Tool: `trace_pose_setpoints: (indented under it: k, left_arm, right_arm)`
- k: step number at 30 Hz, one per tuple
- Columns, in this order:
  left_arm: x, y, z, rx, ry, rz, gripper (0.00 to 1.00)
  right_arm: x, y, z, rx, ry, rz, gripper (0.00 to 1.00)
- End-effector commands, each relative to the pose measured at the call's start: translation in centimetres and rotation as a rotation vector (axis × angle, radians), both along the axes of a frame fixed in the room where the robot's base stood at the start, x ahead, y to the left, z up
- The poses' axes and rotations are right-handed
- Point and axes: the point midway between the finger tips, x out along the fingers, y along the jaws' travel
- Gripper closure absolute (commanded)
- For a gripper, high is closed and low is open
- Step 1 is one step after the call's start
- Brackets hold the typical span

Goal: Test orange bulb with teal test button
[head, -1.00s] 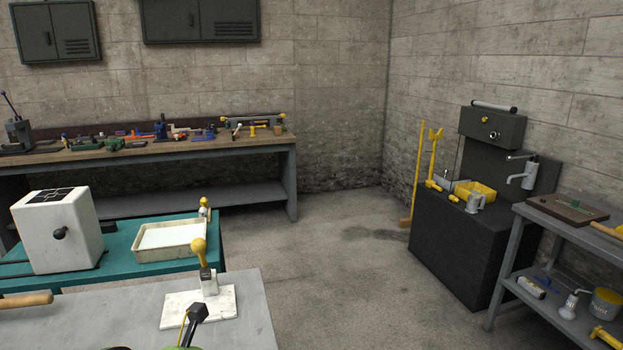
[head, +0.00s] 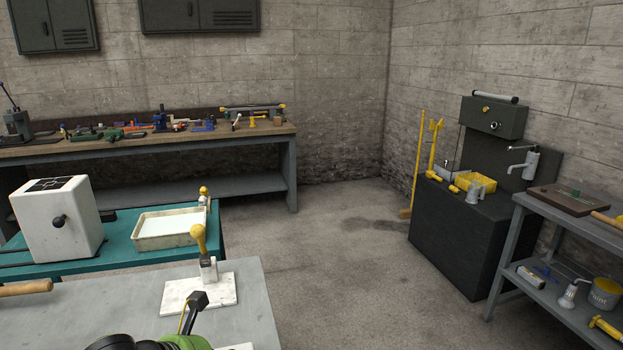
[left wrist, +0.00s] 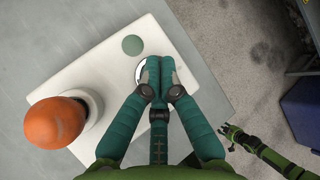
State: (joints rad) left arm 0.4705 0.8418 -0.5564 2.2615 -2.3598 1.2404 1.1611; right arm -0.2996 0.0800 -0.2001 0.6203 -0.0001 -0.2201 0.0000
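In the left wrist view an orange bulb (left wrist: 55,122) sits in a round white socket on a white board (left wrist: 90,75). A dull teal round button (left wrist: 132,45) is near the board's upper edge. My left gripper (left wrist: 156,66) has its teal fingers together, with nothing seen between them. Its tips are over a pale, silver-rimmed round part (left wrist: 140,70), beside the teal button and apart from it in the picture. Whether the tips touch that part is unclear. A green jointed shape at right (left wrist: 245,140) looks like my right arm; its finger state is unclear.
A yellow-knobbed lever (head: 198,240) stands on a white base on the grey table (head: 240,320). Behind are a white box (head: 60,225) and a tray (head: 168,243) on a teal table. Open floor (head: 340,260) lies right.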

Motion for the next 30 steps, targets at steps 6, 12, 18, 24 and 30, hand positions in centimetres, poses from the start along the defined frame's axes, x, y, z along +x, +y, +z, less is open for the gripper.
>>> trace_pose_setpoints:
  k: [6,12,18,24,30]
  left_arm:
    - [0.01,-0.01,0.1,-0.001,-0.001,0.0,1.0]
    - [0.01,-0.01,-0.03,-0.001,-0.001,0.0,1.0]
    - [0.01,-0.01,-0.24,-0.001,-0.001,0.0,1.0]
    - [0.01,-0.02,-0.42,-0.001,-0.001,0.0,1.0]
    - [0.01,-0.02,-0.61,-0.001,-0.001,0.0,1.0]
  right_arm:
    - [0.0,-0.02,0.04,0.0,0.0,0.0,0.6]
    - [-0.02,-0.03,-0.09,0.0,0.0,0.0,0.6]
    - [-0.02,-0.03,-0.35,0.0,0.0,0.0,0.6]
    - [-0.03,-0.04,-0.6,0.0,0.0,0.0,0.6]
    - [-0.04,-0.04,-0.84,0.0,0.001,0.0,0.6]
